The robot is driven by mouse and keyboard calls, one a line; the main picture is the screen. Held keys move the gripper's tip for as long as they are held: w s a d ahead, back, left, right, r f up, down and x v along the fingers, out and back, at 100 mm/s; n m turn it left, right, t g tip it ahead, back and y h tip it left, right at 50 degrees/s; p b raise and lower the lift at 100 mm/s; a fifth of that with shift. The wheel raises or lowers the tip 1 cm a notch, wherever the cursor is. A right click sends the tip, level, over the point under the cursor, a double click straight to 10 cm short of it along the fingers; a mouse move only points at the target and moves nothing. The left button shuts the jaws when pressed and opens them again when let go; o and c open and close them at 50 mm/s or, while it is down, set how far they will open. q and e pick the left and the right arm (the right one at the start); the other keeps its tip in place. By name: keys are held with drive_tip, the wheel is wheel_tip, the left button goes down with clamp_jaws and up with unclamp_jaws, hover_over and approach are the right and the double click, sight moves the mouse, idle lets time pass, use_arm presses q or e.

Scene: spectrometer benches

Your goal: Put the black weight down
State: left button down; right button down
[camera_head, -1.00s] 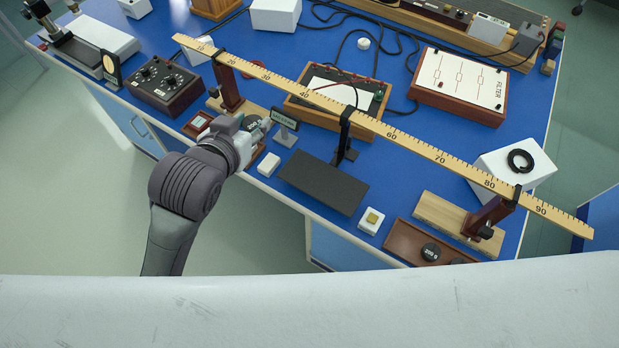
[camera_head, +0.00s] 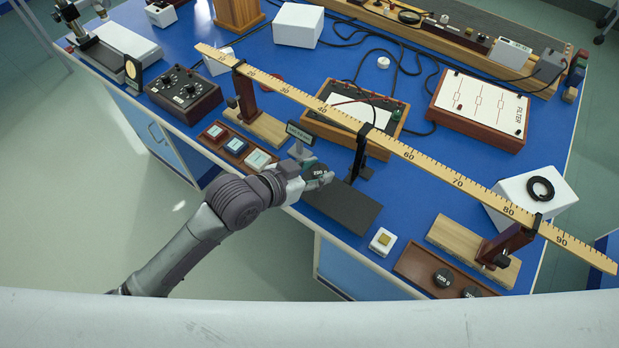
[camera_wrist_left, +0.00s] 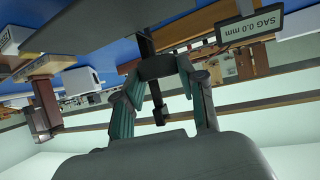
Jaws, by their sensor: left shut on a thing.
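The black weight (camera_head: 319,171), marked 200 g, is between the fingers of my left gripper (camera_head: 312,176). The gripper is shut on it, at the upper left end of a dark grey plate (camera_head: 345,210) on the blue bench. In the left wrist view the dark weight (camera_wrist_left: 157,66) shows between the fingertips of my left gripper (camera_wrist_left: 160,88), with the plate (camera_wrist_left: 85,30) at upper left. I cannot tell whether the weight touches the plate. My right gripper is not in view.
A long ruler beam (camera_head: 425,161) spans the bench on stands, behind the plate. A small display (camera_head: 300,133) stands close to the gripper; it reads SAG 0.0 mm in the wrist view (camera_wrist_left: 250,35). A brown tray (camera_head: 408,268) holds two black weights at front right.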

use_arm(q)
drive_tip(key=shift+w+a+f, duration=0.45)
drive_tip(key=shift+w+a, duration=0.05)
drive_tip(key=shift+a, duration=0.15)
drive_tip(key=shift+f, duration=2.05)
drive_tip(key=shift+f, duration=0.1)
drive_tip(key=c, duration=0.7)
unclamp_jaws()
drive_tip(key=shift+v, duration=6.15)
